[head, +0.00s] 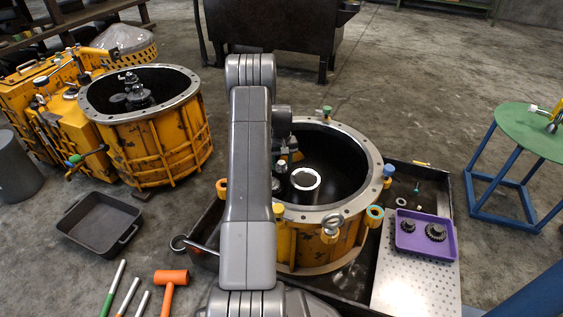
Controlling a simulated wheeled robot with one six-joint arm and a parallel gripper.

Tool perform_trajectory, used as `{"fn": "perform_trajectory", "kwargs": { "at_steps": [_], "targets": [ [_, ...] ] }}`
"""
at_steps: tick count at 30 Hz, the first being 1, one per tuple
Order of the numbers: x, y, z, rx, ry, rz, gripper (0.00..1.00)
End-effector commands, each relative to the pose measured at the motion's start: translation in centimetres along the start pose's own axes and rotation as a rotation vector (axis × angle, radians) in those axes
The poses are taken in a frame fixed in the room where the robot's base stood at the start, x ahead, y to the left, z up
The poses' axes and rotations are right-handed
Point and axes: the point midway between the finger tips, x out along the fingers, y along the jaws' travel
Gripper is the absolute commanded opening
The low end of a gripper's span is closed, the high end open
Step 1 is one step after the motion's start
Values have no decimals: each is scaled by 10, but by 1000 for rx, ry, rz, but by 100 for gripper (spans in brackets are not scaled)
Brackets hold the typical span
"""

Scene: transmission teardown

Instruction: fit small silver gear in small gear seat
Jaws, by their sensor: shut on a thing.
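My arm rises across the middle of the head view and hides part of the yellow housing (317,245), an open round case with a dark inside. My gripper (289,156) shows only in part, just right of the arm, over the housing's opening. It is shut, but its fingertips and the small silver gear in it are mostly hidden. Below it a small pale-topped post (281,168) stands inside the housing. A bright silver ring (305,179) sits to its right, deeper in. I cannot tell which part is the small gear seat.
A purple tray (425,252) with two dark gears lies on a perforated plate (415,288) at the right. Eye bolts and coloured fittings stand around the housing's rim. A second yellow housing (160,145), an empty black tray (98,225) and an orange mallet (170,278) are at left.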

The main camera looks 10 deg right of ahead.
Motion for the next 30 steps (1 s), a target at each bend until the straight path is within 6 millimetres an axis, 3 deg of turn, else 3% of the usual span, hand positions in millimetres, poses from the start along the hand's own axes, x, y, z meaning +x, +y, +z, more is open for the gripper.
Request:
{"fn": "perform_trajectory", "kwargs": {
  "at_steps": [16, 30],
  "targets": [
    [22, 0, 0, 0, 2, 0, 13],
    [24, 0, 0, 0, 1, 0, 13]
  ]
}}
